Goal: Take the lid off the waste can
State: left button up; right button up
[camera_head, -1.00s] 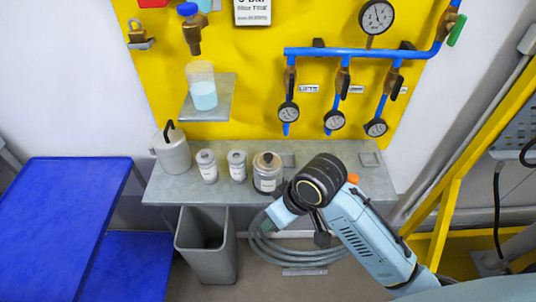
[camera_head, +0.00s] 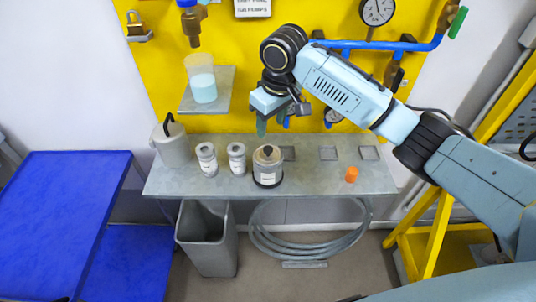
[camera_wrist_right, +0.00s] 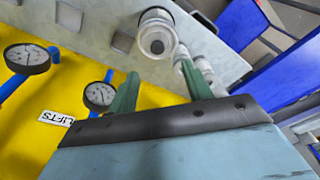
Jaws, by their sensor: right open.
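A squat can (camera_head: 267,168) with a pale label and a dark knob on its lid stands upright on the grey shelf (camera_head: 320,180). I take it for the waste can; its lid is on. It also shows in the right wrist view (camera_wrist_right: 157,36), beyond the fingertips. My right gripper (camera_head: 262,128) is open and empty, with green fingers pointing down, above and behind the can and apart from it. The fingers also show in the right wrist view (camera_wrist_right: 163,76). My left gripper is not in view.
Two small labelled jars (camera_head: 206,160) (camera_head: 237,159) and a grey canister (camera_head: 172,146) with a black handle stand left of the can. An orange cap (camera_head: 352,174) lies to the right. Gauges and blue pipes (camera_head: 400,46) line the yellow wall. An open bin (camera_head: 207,240) stands below.

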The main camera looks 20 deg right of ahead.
send_over(268, 148)
jog(key=s, duration=0.1)
notch_tip(268, 148, down, 5)
jog(key=shift+s+r, duration=0.1)
jog(key=shift+r, duration=0.1)
jog(key=f, duration=0.3)
jog(key=w+f, duration=0.1)
jog(key=f, duration=0.1)
jog(key=shift+f, duration=0.1)
jog(key=c, duration=1.1)
